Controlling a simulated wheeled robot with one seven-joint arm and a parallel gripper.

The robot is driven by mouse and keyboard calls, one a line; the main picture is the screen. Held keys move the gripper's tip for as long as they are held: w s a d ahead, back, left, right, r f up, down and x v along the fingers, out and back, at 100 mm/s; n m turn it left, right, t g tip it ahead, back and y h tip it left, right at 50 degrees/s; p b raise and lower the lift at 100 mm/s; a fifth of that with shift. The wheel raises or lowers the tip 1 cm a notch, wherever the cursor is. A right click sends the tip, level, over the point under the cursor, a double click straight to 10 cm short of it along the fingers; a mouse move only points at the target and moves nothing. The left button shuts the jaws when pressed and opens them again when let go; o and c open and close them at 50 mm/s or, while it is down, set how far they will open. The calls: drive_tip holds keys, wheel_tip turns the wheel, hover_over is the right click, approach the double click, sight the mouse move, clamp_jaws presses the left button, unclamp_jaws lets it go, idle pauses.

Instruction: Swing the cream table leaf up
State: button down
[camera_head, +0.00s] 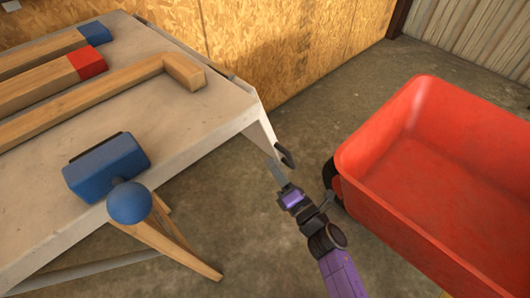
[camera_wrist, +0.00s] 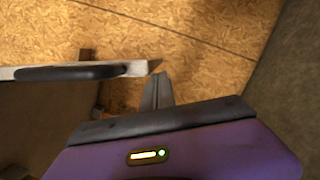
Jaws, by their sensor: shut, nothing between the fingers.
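The cream table leaf (camera_head: 262,128) hangs down at the right end of the pale workbench (camera_head: 190,118), seen nearly edge-on. A dark handle (camera_head: 286,155) is fixed near its lower end. In the wrist view the leaf (camera_wrist: 136,68) is a thin pale slab at left, with the dark handle (camera_wrist: 72,73) along it. My gripper (camera_head: 275,170) is shut and empty, just below and left of the handle in the head view. In the wrist view my gripper's fingers (camera_wrist: 159,80) are close to the leaf's right end; whether they touch it I cannot tell.
A red cart tub (camera_head: 400,225) stands close on the right. A blue block (camera_head: 106,166) with a ball knob (camera_head: 129,202) and several wooden bars lie at the bench. A chipboard wall (camera_head: 280,45) is behind. Concrete floor is open between bench and cart.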

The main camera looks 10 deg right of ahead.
drive_tip(key=s+a+m+p, duration=0.2)
drive_tip(key=s+a+p, duration=0.1)
drive_tip(key=s+a, duration=0.35)
drive_tip(key=w+r, duration=0.1)
drive_tip(key=w, duration=1.1)
drive_tip(key=shift+w+d+r+m+h, duration=0.3)
drive_tip(key=shift+w+r+h, duration=0.05)
drive_tip(key=shift+h, duration=0.05)
drive_tip(key=w+d+r+n+y+b, duration=0.1)
drive_tip(key=w+d+r+n, duration=0.1)
drive_tip(key=d, duration=0.4)
drive_tip(key=shift+w+d+r+n, duration=0.2)
drive_tip(key=shift+w+r+n, duration=0.3)
drive_tip(key=shift+w, duration=0.6)
